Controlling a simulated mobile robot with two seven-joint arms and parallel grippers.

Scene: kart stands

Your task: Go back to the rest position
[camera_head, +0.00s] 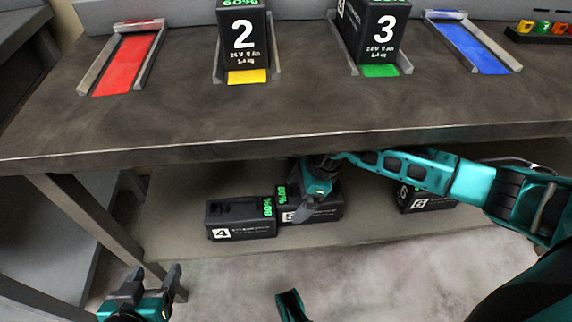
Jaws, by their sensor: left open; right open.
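My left gripper (150,278) is open and empty at the bottom left, in front of the table leg, with its two dark fingers pointing up in the picture. My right gripper (306,207) reaches in from the right under the tabletop. It is at the black battery 5 (328,211) on the lower shelf and covers part of it. It is open; whether its fingers touch the battery cannot be told. Battery 4 (240,222) lies just left of battery 5.
The tabletop (190,118) overhangs the lower shelf (370,222) and my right forearm. On top, battery 2 (242,40) and battery 3 (378,40) stand upright in slots. The red slot (127,66) and blue slot (474,48) are empty. A table leg (95,225) stands at left.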

